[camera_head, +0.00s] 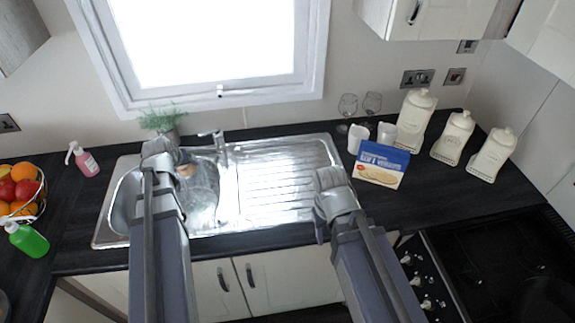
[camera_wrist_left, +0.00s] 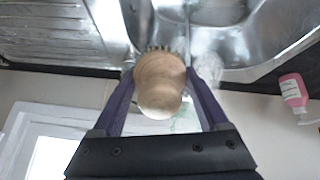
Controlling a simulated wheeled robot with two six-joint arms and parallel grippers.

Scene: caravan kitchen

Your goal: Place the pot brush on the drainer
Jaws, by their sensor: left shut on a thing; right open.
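The pot brush, with a round wooden top, is held between the two fingers of my left gripper (camera_wrist_left: 160,88). In the left wrist view the brush (camera_wrist_left: 158,78) shows dark bristles at its far side. In the head view my left gripper (camera_head: 172,160) is over the sink bowl, with a small part of the brush (camera_head: 187,170) showing beside it. The ridged metal drainer (camera_head: 280,178) is to the right of the bowl and looks empty. My right gripper (camera_head: 334,188) is open and empty at the drainer's right front corner.
A tap (camera_head: 218,140) and a potted plant (camera_head: 163,121) stand behind the sink. A pink bottle (camera_head: 84,160), a green bottle (camera_head: 27,239) and a fruit bowl (camera_head: 38,207) are left.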

